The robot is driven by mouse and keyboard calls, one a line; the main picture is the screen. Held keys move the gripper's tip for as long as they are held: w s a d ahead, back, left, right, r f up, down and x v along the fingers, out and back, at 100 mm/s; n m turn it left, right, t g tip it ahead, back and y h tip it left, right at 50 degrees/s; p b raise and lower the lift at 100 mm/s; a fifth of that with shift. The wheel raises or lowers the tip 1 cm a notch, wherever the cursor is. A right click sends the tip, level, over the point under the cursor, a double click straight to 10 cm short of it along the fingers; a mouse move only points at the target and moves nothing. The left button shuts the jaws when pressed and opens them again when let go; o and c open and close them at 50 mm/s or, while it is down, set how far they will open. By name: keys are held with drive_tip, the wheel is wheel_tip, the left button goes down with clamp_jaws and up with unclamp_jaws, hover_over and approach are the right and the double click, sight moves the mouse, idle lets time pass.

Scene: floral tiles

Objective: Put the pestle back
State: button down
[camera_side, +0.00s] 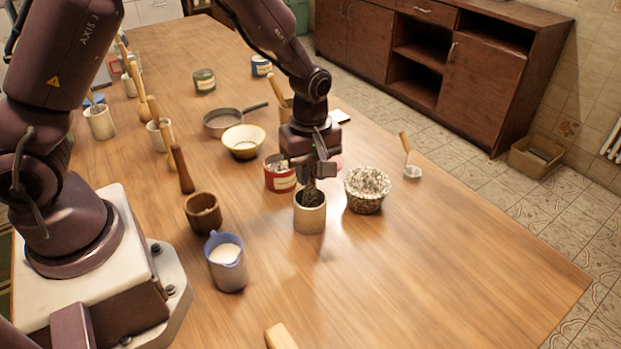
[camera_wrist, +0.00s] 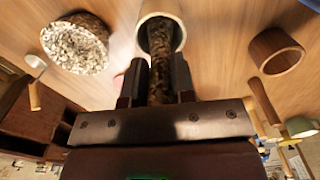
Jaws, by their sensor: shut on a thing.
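A dark mottled pestle (camera_wrist: 160,62) stands between my gripper's fingers in the wrist view. My gripper (camera_side: 312,178) is shut on it, and in the side view it is directly above a pale tan cup (camera_side: 309,219). The pestle's lower part is inside the cup, which also shows in the wrist view (camera_wrist: 178,37). Whether the pestle touches the cup's bottom is hidden. A dark speckled bowl (camera_side: 366,204), heaped with whitish bits, stands just right of the cup. In the wrist view the bowl (camera_wrist: 98,64) is at upper left.
A red can (camera_side: 281,181) stands close behind the cup. A brown wooden cup (camera_side: 203,214) and a blue jug (camera_side: 227,268) are to the left. A cream bowl (camera_side: 243,143) and a pan (camera_side: 222,124) stand farther back. The table's right front is clear.

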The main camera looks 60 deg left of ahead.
drive_tip(key=shift+f, duration=1)
drive_tip(key=c, duration=1)
unclamp_jaws()
drive_tip(key=shift+f, duration=0.15)
drive_tip(key=shift+o, duration=0.2)
wheel_tip(320, 180, up, 13)
drive_tip(key=shift+f, duration=0.2)
drive_tip(key=s+a+r+m+t, duration=0.1)
drive_tip(key=s+r+m+t, duration=0.1)
drive_tip(key=s+r+m, duration=0.4)
drive_tip(key=s+r+m+t, duration=0.3)
drive_tip(key=s+r+m, duration=0.3)
drive_tip(key=s+m, duration=0.4)
drive_tip(key=shift+s+a+r+t, duration=0.3)
drive_tip(key=shift+s+a+r, duration=0.1)
drive_tip(key=shift+s, duration=0.55)
